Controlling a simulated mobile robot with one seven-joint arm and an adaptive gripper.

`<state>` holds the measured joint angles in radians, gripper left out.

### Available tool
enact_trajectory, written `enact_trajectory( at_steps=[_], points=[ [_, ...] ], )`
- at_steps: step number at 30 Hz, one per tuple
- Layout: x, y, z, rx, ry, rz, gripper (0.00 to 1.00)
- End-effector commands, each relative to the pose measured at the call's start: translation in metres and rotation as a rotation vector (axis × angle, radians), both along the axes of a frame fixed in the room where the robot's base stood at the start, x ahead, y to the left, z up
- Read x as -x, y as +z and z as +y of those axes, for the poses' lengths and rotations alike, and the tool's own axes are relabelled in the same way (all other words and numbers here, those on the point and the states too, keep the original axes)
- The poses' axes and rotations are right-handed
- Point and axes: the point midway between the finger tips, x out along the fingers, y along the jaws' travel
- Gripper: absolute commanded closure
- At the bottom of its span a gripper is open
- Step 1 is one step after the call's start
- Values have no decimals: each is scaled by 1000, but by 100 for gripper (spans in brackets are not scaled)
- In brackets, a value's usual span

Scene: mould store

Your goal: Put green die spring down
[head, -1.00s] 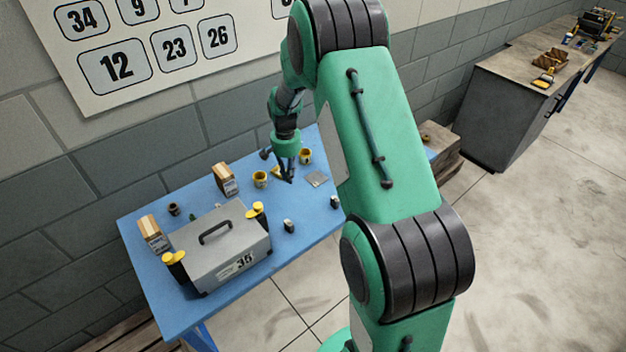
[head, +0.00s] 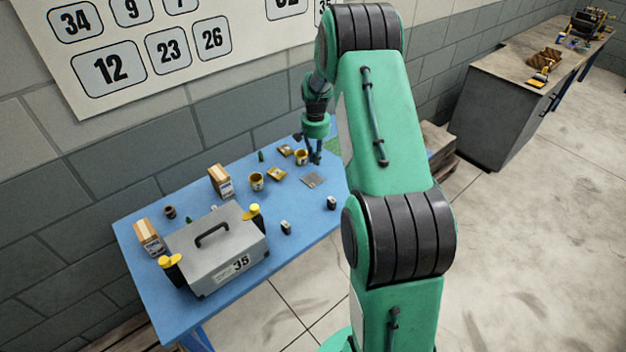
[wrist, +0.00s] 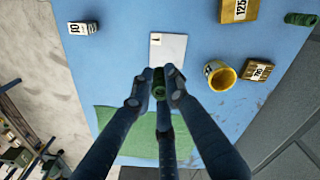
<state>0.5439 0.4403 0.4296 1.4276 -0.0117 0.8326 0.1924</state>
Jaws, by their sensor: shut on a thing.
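My gripper (wrist: 160,88) is shut on a green die spring (wrist: 159,82), held end-on between its dark fingers above the blue table. The spring in the grip cannot be made out in the head view, where my gripper (head: 316,160) is over the table's far right part. In the wrist view a green mat (wrist: 128,132) lies below and behind the fingers; its edge shows in the head view (head: 335,146). A second green spring (wrist: 301,19) lies on the table at the upper right of the wrist view, and stands out small in the head view (head: 261,156).
A pale plate (wrist: 168,50) lies just ahead of the fingers. A small block marked 10 (wrist: 83,28) is at left. A grey case (head: 218,250) fills the table's near left.

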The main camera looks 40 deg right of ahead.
Motion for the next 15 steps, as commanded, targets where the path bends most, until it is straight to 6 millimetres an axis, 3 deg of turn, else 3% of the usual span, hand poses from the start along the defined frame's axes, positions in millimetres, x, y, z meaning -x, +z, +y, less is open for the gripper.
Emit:
enact_trajectory(
  at_steps=[15],
  points=[
    [0, -49, 0, 1, 0, -1, 100]
  ],
)
